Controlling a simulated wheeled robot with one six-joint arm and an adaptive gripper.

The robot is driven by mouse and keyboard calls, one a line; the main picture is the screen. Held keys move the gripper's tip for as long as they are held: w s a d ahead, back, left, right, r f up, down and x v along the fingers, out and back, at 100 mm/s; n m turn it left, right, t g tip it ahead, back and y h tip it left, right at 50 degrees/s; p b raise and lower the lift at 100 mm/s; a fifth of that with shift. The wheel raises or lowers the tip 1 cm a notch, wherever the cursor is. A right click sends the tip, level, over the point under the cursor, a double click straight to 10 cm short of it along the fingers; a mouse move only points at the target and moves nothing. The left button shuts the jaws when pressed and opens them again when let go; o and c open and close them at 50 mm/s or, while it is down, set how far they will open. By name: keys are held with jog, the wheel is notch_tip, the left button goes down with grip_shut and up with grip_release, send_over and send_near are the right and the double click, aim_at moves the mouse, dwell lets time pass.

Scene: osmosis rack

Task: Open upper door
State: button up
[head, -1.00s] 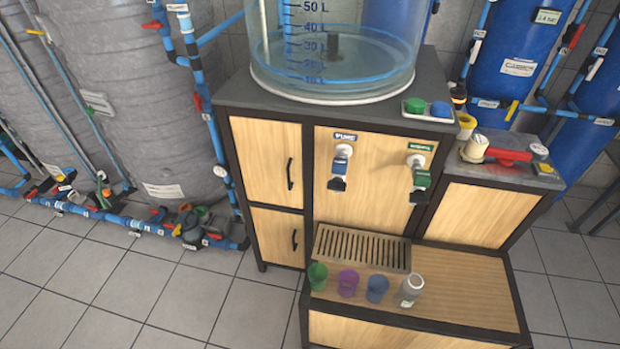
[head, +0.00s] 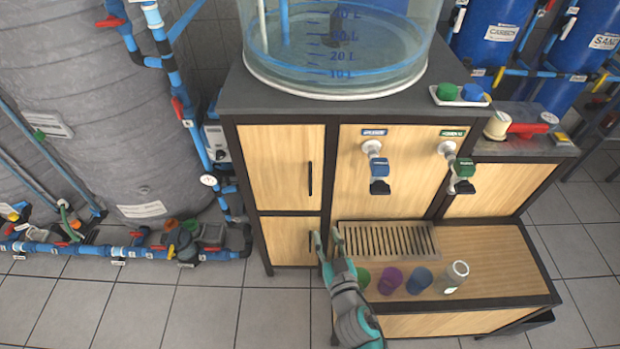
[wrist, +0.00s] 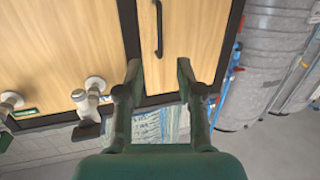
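The upper door (head: 273,162) is a light wood panel in a black frame, at the upper left of the cabinet, and looks shut. Its black vertical handle (head: 310,179) is near the door's right edge. My gripper (head: 327,243) is open and empty, lower than this handle and in front of the cabinet. In the wrist view, which appears upside down, my two fingers (wrist: 159,75) are spread apart. The upper door (wrist: 190,45) and its handle (wrist: 158,28) show beyond the fingertips, with no contact visible.
The lower door (head: 290,238) is below, partly behind my gripper. Two taps (head: 377,167) (head: 458,168) stick out to the right. Floor to the left front is clear.

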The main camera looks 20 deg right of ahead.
jog(key=h, duration=0.1)
send_near(311, 180)
jog(key=shift+m+t, duration=0.3)
jog(key=shift+m, duration=0.1)
jog(key=w, duration=0.7)
jog(key=w+d, duration=0.1)
jog(key=w, duration=0.2)
jog(key=shift+w+d+f, duration=0.15)
jog(key=shift+w+f, duration=0.1)
jog(key=shift+f, duration=0.05)
grip_shut()
